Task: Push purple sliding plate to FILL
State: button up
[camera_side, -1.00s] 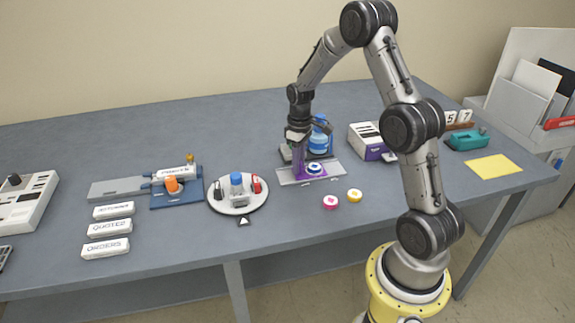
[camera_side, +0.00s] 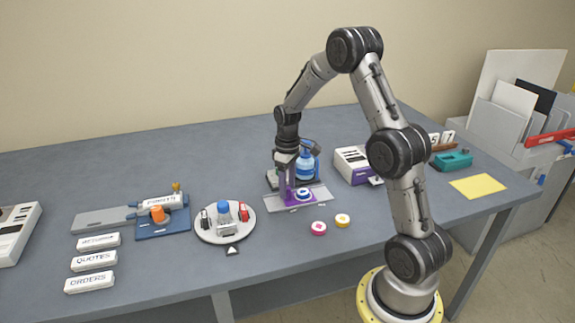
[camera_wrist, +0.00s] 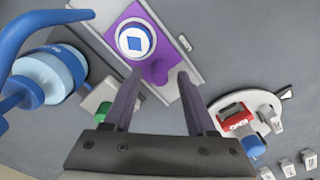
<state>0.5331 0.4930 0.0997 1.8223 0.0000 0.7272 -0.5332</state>
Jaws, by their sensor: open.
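The purple sliding plate (camera_side: 289,200) sits about midway along a light grey track (camera_side: 321,198). It carries a white disc with a blue ring (camera_side: 303,193), which shows a blue diamond on top in the wrist view (camera_wrist: 134,41). My gripper (camera_side: 288,201) points down at the plate's left part. In the wrist view my gripper (camera_wrist: 160,72) is open, with its fingers apart and a purple lobe of the plate (camera_wrist: 157,72) showing between their tips. I cannot tell whether either finger touches it. No FILL mark is readable.
A blue bottle-like part (camera_side: 307,165) stands directly behind the track. A round white turntable (camera_side: 212,234) lies to the left. A white and purple box (camera_side: 352,165) stands to the right.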

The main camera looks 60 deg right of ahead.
notch_tip(320, 180, up, 12)
jog(key=shift+r, duration=0.2)
dwell(0.4)
notch_tip(320, 180, down, 14)
jog(key=n, duration=1)
jog(key=shift+f+n, duration=0.1)
jog(key=shift+n, duration=0.3)
grip_shut()
